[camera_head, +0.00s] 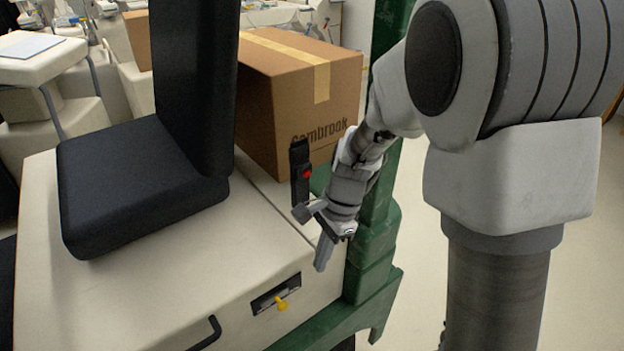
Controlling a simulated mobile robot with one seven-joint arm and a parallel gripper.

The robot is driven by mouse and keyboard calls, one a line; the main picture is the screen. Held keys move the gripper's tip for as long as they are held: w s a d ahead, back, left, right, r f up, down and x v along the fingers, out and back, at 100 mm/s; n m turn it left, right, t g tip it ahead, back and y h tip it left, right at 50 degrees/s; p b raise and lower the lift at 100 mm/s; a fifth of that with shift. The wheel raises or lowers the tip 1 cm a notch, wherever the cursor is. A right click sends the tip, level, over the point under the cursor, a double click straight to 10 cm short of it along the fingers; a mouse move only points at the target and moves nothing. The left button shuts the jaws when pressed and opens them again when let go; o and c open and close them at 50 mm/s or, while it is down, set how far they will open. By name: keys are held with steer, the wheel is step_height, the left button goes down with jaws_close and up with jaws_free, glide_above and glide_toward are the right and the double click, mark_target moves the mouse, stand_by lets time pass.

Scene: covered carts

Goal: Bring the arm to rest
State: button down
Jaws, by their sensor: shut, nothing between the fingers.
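My arm comes in from the right side of the head view and reaches down and left. My gripper (322,258) points downward with its fingers together and nothing between them. In the picture it overlaps the front right corner of the beige cart top (170,285). I cannot tell how far it is from the cart's surface. A black device with a red spot sits on my wrist.
A black cushioned chair-like piece (130,185) stands on the cart. A cardboard box (300,85) sits behind my wrist. A green frame (375,270) rises beside the cart. A yellow knob (281,304) and black handle (205,335) are on the cart. Pale floor shows right of the frame.

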steer(key=s+d+r+n+t+h, duration=0.1)
steer(key=s+d+r+n+t, duration=0.2)
steer(key=r, duration=0.6)
steer(key=s+d+r+n+t+h+p, duration=0.1)
steer(key=s+d+r+n+t, duration=0.2)
steer(key=s+d+r+n, duration=0.3)
steer(key=shift+s+d+r+n+t+h, duration=0.3)
steer(key=shift+s+d+r+n+t, duration=0.1)
steer(key=shift+s+r+n, duration=1.85)
steer(key=shift+s+f+m, duration=0.1)
steer(key=shift+s+m, duration=0.05)
steer(key=shift+m, duration=0.1)
